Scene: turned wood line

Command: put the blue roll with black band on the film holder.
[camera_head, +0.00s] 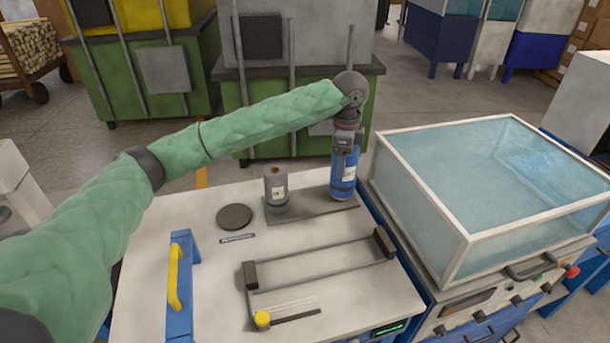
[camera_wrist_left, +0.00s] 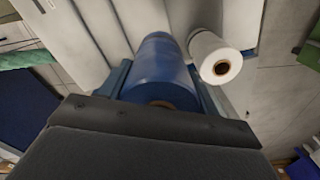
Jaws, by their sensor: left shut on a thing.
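The likely film holder (camera_head: 250,275), a low frame with dark end blocks and thin rods, lies at the front of the worktop. My right gripper is not in view.
A grey roll (camera_head: 277,190) stands on the grey plate (camera_head: 312,215), left of the blue roll. A dark disc (camera_head: 235,216) lies flat nearby. A yellow handle (camera_head: 175,277) is at the left edge. A clear-walled box (camera_head: 450,235) rises close on the right.

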